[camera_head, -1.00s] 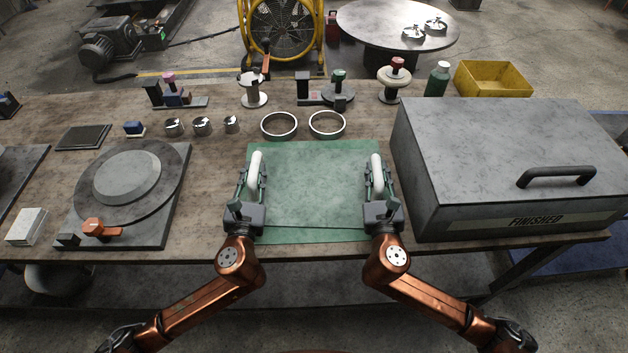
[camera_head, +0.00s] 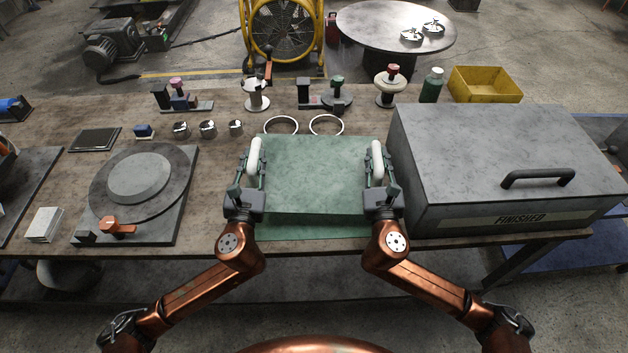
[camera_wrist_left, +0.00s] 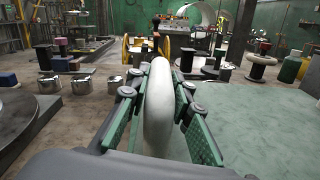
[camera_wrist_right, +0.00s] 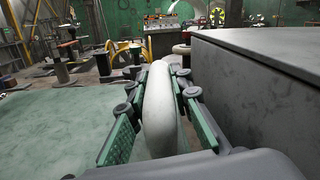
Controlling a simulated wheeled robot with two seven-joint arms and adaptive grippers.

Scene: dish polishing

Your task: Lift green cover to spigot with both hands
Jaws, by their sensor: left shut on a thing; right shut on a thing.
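The green cover (camera_head: 316,176) is a flat-topped, box-like piece over a green mat (camera_head: 312,232) at the table's front middle. It has a white rounded handle at each side. My left gripper (camera_head: 250,172) is shut on the left white handle (camera_wrist_left: 158,105). My right gripper (camera_head: 378,172) is shut on the right white handle (camera_wrist_right: 159,105). The cover looks about level, its front face showing above the mat; I cannot tell how large any gap below it is. I cannot make out a spigot; whatever lies under the cover is hidden.
A large grey box marked FINISHED (camera_head: 500,150) stands close to the right of my right gripper. A round turntable (camera_head: 140,182) is on the left. Two rings (camera_head: 326,125) and several small metal cups (camera_head: 208,129) lie behind the cover.

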